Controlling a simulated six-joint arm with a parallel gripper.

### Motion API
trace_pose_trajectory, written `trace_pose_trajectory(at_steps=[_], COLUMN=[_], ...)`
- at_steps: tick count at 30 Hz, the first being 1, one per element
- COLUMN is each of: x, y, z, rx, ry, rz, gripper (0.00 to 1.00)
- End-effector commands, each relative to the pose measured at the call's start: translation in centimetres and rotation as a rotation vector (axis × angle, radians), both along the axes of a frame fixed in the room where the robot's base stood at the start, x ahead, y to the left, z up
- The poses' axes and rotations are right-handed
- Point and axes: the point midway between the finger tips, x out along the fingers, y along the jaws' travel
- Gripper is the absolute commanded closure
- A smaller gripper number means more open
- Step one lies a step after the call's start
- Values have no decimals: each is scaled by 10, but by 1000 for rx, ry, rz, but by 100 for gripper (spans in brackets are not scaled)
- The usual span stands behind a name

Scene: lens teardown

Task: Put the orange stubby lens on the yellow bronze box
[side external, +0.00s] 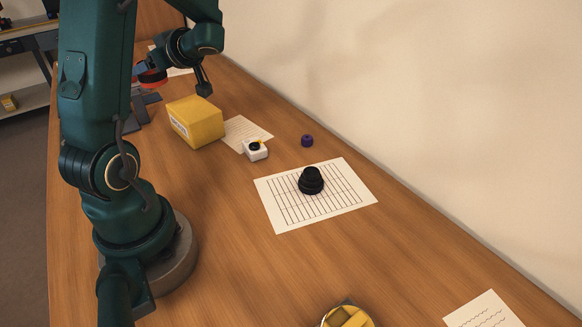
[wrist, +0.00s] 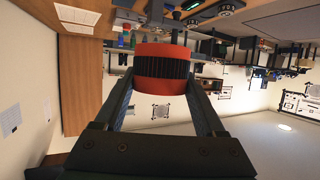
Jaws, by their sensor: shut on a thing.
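The orange stubby lens (wrist: 165,65), red-orange with a black ribbed band, is clamped between the two fingers of my gripper (wrist: 166,82) in the wrist view. In the side external view the lens (side external: 153,79) is partly hidden by my arm, up and left of the yellow bronze box (side external: 196,121). The lens and box appear apart, but the height of the lens is hard to judge. The box stands on the wooden table with a pale label on its front side, and its top looks bare.
A small white box (side external: 255,150) and a purple cap (side external: 307,141) are right of the yellow box. A black lens (side external: 311,181) stands on a lined sheet (side external: 348,201). A round yellow item (side external: 347,316) is at the front edge. The wall borders the table's right side.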

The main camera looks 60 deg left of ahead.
Motion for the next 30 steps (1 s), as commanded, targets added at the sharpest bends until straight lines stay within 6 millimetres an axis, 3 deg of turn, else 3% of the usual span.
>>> trace_pose_trajectory(at_steps=[6,12,17,25,30], x=[39,62,68,68,68], y=[-1,-1,-2,-2,-2], z=[-23,-37,-43,-77,-81], rx=[-1,0,0,-3,-1], ry=[1,-1,0,4,0], rz=[-4,-2,-1,-3,-2], gripper=[93,93,93,93,93])
